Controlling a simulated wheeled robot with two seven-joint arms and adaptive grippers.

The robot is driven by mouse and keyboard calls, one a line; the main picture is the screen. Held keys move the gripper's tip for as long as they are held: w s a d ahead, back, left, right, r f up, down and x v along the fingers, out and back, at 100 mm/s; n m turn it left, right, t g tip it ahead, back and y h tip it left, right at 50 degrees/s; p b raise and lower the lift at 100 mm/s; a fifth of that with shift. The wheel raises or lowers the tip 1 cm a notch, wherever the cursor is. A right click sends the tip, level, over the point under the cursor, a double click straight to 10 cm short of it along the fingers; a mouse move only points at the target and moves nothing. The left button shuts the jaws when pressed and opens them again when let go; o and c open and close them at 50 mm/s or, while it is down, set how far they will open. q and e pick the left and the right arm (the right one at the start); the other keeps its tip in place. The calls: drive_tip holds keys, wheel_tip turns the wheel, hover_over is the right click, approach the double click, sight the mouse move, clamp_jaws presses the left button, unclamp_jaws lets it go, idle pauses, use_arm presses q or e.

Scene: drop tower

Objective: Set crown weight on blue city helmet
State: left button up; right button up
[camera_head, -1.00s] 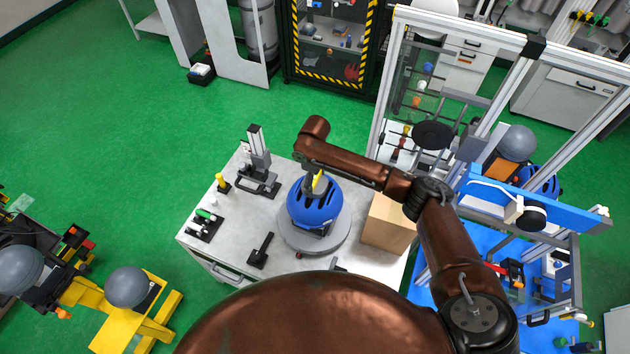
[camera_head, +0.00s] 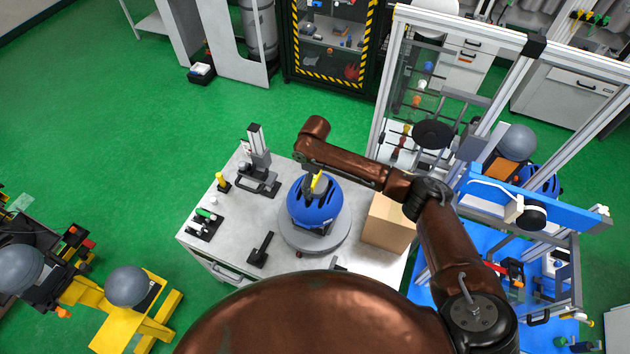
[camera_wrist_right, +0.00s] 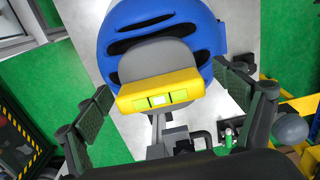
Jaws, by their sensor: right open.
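The blue city helmet (camera_head: 318,212) sits on a round grey stand (camera_head: 342,235) on the white workbench. The crown weight (camera_wrist_right: 155,60), a grey rounded block with a yellow bar and level vial, rests on the helmet's top. In the head view only a bit of its yellow (camera_head: 320,182) shows. My right gripper (camera_wrist_right: 163,85) is open, its two dark fingers apart on either side of the weight with visible gaps. In the head view this gripper (camera_head: 314,187) is over the helmet, partly hidden by my arm. My left gripper is not in view.
A cardboard box (camera_head: 388,225) stands right of the helmet. A height gauge (camera_head: 258,160), a yellow-topped piece (camera_head: 222,182), a small tool tray (camera_head: 206,224) and a black tool (camera_head: 261,249) are on the bench. The drop tower frame (camera_head: 378,110) rises at the right.

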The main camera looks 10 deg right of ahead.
wheel_tip(320, 180, up, 12)
drive_tip(key=shift+r, duration=0.1)
idle(0.5)
